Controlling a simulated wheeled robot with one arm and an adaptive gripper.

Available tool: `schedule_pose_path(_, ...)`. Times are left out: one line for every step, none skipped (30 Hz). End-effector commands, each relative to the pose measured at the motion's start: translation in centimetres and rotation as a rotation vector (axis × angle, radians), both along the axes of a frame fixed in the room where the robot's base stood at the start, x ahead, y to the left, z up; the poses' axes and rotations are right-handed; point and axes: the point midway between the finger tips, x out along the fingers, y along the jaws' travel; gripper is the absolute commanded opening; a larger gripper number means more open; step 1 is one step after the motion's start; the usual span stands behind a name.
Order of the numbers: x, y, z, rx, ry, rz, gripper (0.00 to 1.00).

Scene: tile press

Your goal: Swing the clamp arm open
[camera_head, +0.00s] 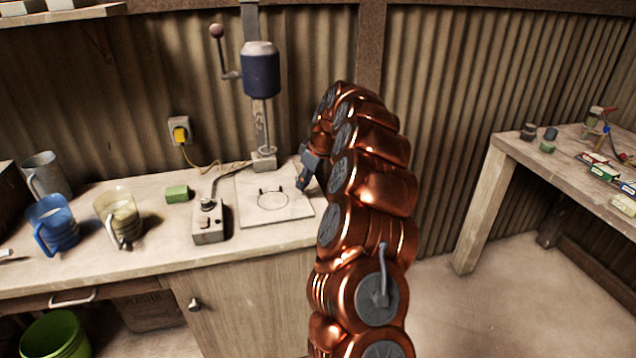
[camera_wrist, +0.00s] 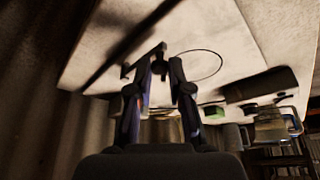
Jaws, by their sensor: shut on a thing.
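The press's pale base plate (camera_head: 245,212) lies on the bench with a dark circle outline on it, and the plate also fills much of the wrist view (camera_wrist: 215,25). My gripper (camera_head: 303,184) is at the plate's right side, partly hidden by my copper arm. In the wrist view my gripper (camera_wrist: 160,66) has its fingertips close together on a short dark bar, apparently the clamp arm (camera_wrist: 143,60), beside the circle. The bar's pivot and exact angle are hard to make out. In the head view I cannot make out the clamp arm clearly.
The press head (camera_head: 261,70) stands above the plate. A control box (camera_head: 209,222) with a cable, a green block (camera_head: 177,194), a clear jug (camera_head: 119,215) and a blue mug (camera_head: 52,225) are to the left. A second table (camera_head: 560,165) is at the right.

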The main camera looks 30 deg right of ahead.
Motion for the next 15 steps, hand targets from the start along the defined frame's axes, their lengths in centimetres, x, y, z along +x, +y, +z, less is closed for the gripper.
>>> schedule_pose_path(0.08,0.03,0.00,-0.001,-0.002,0.001,0.00)
schedule_pose_path(0.07,0.02,0.02,-0.001,-0.002,0.001,0.00)
schedule_pose_path(0.05,0.00,0.02,-0.001,-0.001,0.001,0.00)
schedule_pose_path(0.04,-0.01,0.02,-0.001,-0.001,0.001,0.00)
schedule_pose_path(0.03,-0.02,0.02,-0.001,-0.001,0.001,0.00)
schedule_pose_path(0.02,-0.03,0.01,-0.001,0.000,0.000,0.00)
schedule_pose_path(0.02,-0.04,0.02,-0.001,-0.002,-0.001,0.00)
schedule_pose_path(0.01,-0.06,0.01,-0.001,-0.001,-0.002,0.22)
schedule_pose_path(0.00,-0.09,0.02,-0.001,-0.001,-0.002,0.26)
schedule_pose_path(-0.01,-0.10,0.02,-0.001,0.000,-0.003,0.29)
schedule_pose_path(-0.02,-0.12,0.02,-0.001,0.000,-0.003,0.32)
schedule_pose_path(-0.06,-0.15,0.03,-0.001,0.000,-0.004,0.36)
schedule_pose_path(-0.07,-0.17,0.03,-0.001,0.000,-0.004,0.40)
schedule_pose_path(-0.08,-0.18,0.01,0.000,0.000,-0.004,0.43)
schedule_pose_path(-0.09,-0.18,0.02,0.000,0.000,-0.004,0.45)
